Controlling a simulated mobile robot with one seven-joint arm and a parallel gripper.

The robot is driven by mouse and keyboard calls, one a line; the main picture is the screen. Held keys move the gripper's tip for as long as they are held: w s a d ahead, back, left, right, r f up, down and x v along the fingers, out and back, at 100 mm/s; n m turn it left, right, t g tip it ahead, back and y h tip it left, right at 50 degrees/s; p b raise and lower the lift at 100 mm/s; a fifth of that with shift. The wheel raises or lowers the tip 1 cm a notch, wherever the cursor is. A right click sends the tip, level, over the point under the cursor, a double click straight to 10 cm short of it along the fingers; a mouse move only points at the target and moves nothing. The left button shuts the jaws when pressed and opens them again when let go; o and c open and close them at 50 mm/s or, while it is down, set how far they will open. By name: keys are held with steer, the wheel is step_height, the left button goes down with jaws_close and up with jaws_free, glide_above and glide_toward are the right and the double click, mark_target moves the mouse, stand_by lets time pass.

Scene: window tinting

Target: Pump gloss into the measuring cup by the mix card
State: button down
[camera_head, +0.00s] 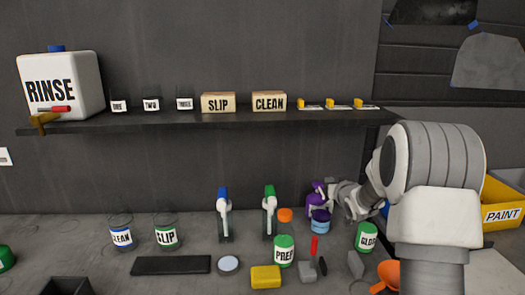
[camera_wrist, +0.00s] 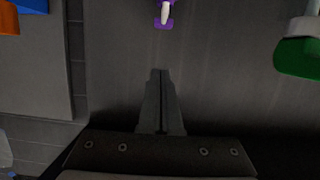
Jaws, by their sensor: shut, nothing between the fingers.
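My gripper (camera_head: 332,190) reaches in from the right, beside a purple pump top (camera_head: 318,192) at the back of the bench. In the wrist view, my gripper (camera_wrist: 160,72) is shut and empty, pointing towards a purple piece with a white nozzle (camera_wrist: 164,14) and apart from it in the picture. A small blue-banded container (camera_head: 320,227) stands just below the purple pump in the head view; I cannot tell whether it is the measuring cup. A white jar with a green label that seems to read GLOSS (camera_head: 367,238) stands to the right. I cannot make out the mix card.
Blue-topped (camera_head: 223,210) and green-topped (camera_head: 269,208) bottles stand left of the pump. The PREP jar (camera_head: 284,250), yellow sponge (camera_head: 265,277), orange funnel (camera_head: 387,276) and CLEAN (camera_head: 121,236) and SLIP (camera_head: 166,236) cups share the bench. A shelf (camera_head: 210,121) hangs above.

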steer(key=s+a+r+g+h, duration=0.1)
steer(key=s+a+r+g, duration=0.15)
steer(key=s+r, duration=0.45)
steer(key=s+a+r+g+h, duration=0.1)
steer(key=s+a+r+g, duration=0.2)
steer(key=s, duration=0.8)
steer(key=s+a+f+g, duration=0.1)
steer(key=s+a, duration=0.2)
steer(key=s, duration=0.6)
steer(key=s+a+f+g+y, duration=0.1)
steer(key=s+a, duration=0.1)
steer(key=s, duration=0.7)
steer(key=s+a+f+g+y, duration=0.1)
steer(key=s+a+f, duration=0.1)
steer(key=s, duration=0.7)
steer(key=shift+a+g, duration=0.35)
steer(key=shift+a, duration=0.45)
steer(key=shift+r, duration=0.1)
